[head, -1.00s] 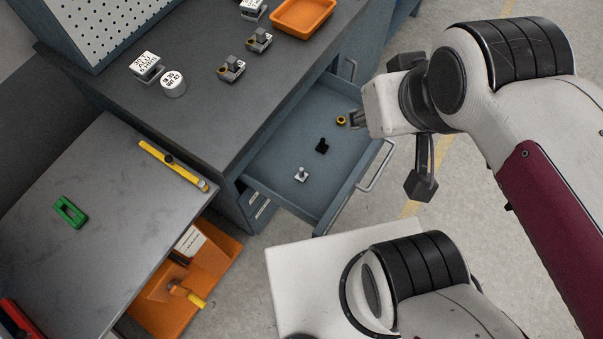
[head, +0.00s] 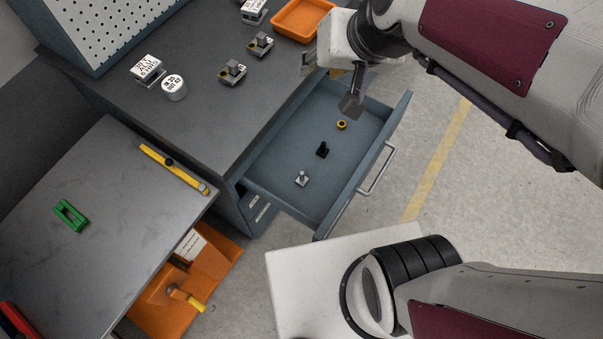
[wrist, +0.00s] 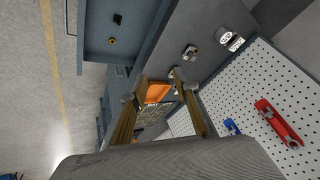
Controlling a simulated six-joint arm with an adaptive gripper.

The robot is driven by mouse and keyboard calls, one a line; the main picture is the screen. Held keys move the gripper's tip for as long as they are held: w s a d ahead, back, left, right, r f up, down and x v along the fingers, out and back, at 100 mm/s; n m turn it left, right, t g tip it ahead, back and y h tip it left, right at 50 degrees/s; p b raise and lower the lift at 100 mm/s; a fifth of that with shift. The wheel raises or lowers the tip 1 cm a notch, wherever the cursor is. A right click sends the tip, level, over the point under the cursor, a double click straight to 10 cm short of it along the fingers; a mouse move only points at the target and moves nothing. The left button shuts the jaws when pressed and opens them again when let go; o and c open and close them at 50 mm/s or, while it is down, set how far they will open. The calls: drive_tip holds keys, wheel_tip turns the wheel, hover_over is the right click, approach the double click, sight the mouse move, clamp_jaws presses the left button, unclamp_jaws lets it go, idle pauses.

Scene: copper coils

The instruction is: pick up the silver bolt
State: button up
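The silver bolt (head: 302,178) stands in the open drawer (head: 285,205), near its front-left end in the head view. A black part (head: 322,149) and a brass-coloured part (head: 341,124) lie in the same drawer, farther back. My gripper (head: 308,62) is above the bench's right edge, beyond the drawer and well away from the silver bolt. In the wrist view its two fingers (wrist: 158,95) are spread apart with nothing held between them. The wrist view also shows the black part (wrist: 117,18) and the brass part (wrist: 112,41); I cannot make out the silver bolt there.
An orange tray (head: 303,17) sits on the bench close to my gripper. Fixtures (head: 233,72) and a white labelled cylinder (head: 173,87) stand on the bench. The drawer's raised front wall and handle (head: 376,168) face the open floor. A pegboard (wrist: 270,95) rises behind the bench.

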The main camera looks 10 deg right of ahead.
drive_tip(key=w+d+f+m+h, duration=0.1)
drive_tip(key=w+d+f+m, duration=0.15)
drive_tip(key=w+f, duration=0.55)
drive_tip(key=w+d+f+m+h, duration=0.15)
drive_tip(key=w+f+m, duration=0.25)
drive_tip(key=w+f, duration=0.45)
wheel_tip(320, 180, down, 6)
drive_tip(key=w+d+m, duration=0.2)
drive_tip(key=s+a+f+t+h, duration=0.1)
drive_tip(key=s+a+f+h, duration=0.1)
drive_tip(key=s+a+f, duration=0.2)
drive_tip(key=s+a+f+h, duration=0.2)
drive_tip(key=s+a+f, duration=0.2)
drive_tip(key=s+f, duration=0.5)
drive_tip(key=s+a+f+n+t+h, duration=0.1)
drive_tip(key=s+a+f+h, duration=0.1)
drive_tip(key=s+f, duration=0.5)
drive_tip(key=shift+s+a+f+t+h, duration=0.15)
drive_tip(key=shift+a+h, duration=0.05)
drive_tip(key=shift+a, duration=0.25)
drive_tip(key=shift+s+a+f+t+h, duration=0.15)
drive_tip(key=shift+a, duration=0.3)
drive_tip(key=shift+s+a+f+n+t, duration=0.1)
drive_tip(key=shift+s+a+n+t, duration=0.8)
drive_tip(key=shift+n, duration=0.25)
drive_tip(key=shift+w+d, duration=0.1)
